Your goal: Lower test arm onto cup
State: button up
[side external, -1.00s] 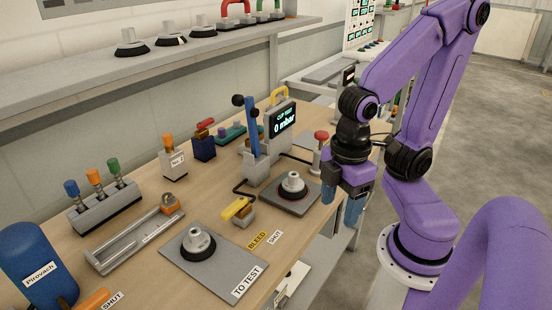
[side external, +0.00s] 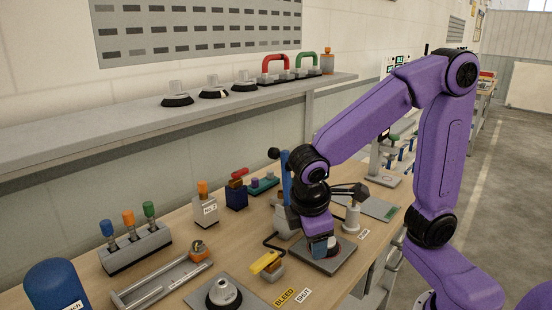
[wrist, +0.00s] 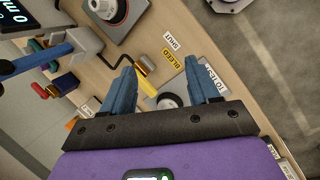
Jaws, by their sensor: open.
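The blue test arm (side external: 286,178) stands upright with its black knob (side external: 273,153), just left of my wrist. It also shows at the left of the wrist view (wrist: 38,60). The suction cup (wrist: 108,10) sits on the grey test plate (side external: 327,263); in the side view my gripper hides most of it. My gripper (side external: 321,246) is low over that plate. In the wrist view its blue fingers (wrist: 160,62) are apart and hold nothing; the cup and test arm lie outside the gap.
A yellow bleed lever (side external: 265,262) is near the plate's front left. Another cup (side external: 223,292) sits on the TO TEST plate. A post (side external: 353,215) stands right of my wrist. Holders with coloured handles (side external: 135,245) are at the left.

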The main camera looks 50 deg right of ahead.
jog(key=w+r+m+h, duration=0.2)
jog(key=w+m+h, duration=0.35)
jog(key=w, duration=1.25)
jog(key=m+g+h, duration=0.1)
jog(key=m+h, duration=0.3)
jog(key=h, duration=0.5)
send_near(270, 155)
jog(key=shift+y, duration=0.25)
jog(key=d, duration=1.1)
jog(key=shift+w+d+r, duration=0.1)
jog(key=shift+w+d, duration=0.1)
jog(key=shift+d, duration=0.2)
jog(key=shift+c, duration=0.2)
grip_shut()
jog(key=shift+s+m, duration=0.1)
jog(key=shift+m, duration=0.15)
